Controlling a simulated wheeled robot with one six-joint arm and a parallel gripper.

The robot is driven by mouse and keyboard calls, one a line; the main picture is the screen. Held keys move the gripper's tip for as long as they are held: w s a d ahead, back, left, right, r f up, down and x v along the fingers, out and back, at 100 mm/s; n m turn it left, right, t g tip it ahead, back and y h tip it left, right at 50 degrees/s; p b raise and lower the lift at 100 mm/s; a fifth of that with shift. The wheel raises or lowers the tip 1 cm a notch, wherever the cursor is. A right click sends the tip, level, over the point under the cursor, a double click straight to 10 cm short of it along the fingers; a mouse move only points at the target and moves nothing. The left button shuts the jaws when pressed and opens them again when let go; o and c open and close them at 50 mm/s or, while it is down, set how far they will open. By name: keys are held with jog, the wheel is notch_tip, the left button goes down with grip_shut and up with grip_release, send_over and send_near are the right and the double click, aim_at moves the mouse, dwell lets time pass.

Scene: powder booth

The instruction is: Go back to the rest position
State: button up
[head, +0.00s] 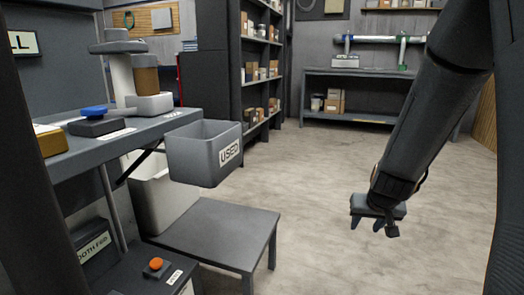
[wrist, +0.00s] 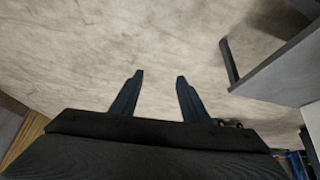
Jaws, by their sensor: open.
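My gripper (head: 379,226) hangs at the end of my arm on the right of the head view, pointing down over open floor. In the wrist view the two fingers of my gripper (wrist: 158,90) are spread apart. Only bare floor shows between and beyond them. It holds nothing and touches nothing that I can see.
A low dark table (head: 222,228) stands left of my gripper. Above it is a grey bin marked USED (head: 203,155), beside a bench (head: 130,128). An orange button (head: 155,264) is at the lower left. The floor (head: 320,180) around my gripper is clear.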

jog(key=s+a+r+n+g+y, duration=0.2)
jog(key=s+a+n+g, duration=0.1)
jog(key=s+a, duration=1.2)
jog(key=s+a+r+n+g+y+p, duration=0.1)
jog(key=s+a+r+n+g+p, duration=0.15)
jog(key=s+a+r, duration=0.55)
jog(key=s+a+r+n+g+p, duration=0.1)
jog(key=s+a+r+n, duration=0.3)
jog(key=s+a, duration=0.7)
jog(key=d+r+m+p, duration=0.2)
jog(key=d+r+p, duration=0.4)
jog(key=r+p, duration=0.3)
jog(key=d+r+m+h+p, duration=0.1)
jog(key=d+r+p, duration=0.6)
jog(key=p, duration=0.9)
jog(key=d+r+m+p, duration=0.3)
jog(key=d+r+p, duration=0.4)
jog(key=r+p, duration=0.5)
jog(key=shift+d+r+p, duration=0.2)
jog(key=shift+d+p, duration=0.05)
jog(key=shift+p, duration=0.15)
jog(key=shift+m, duration=0.25)
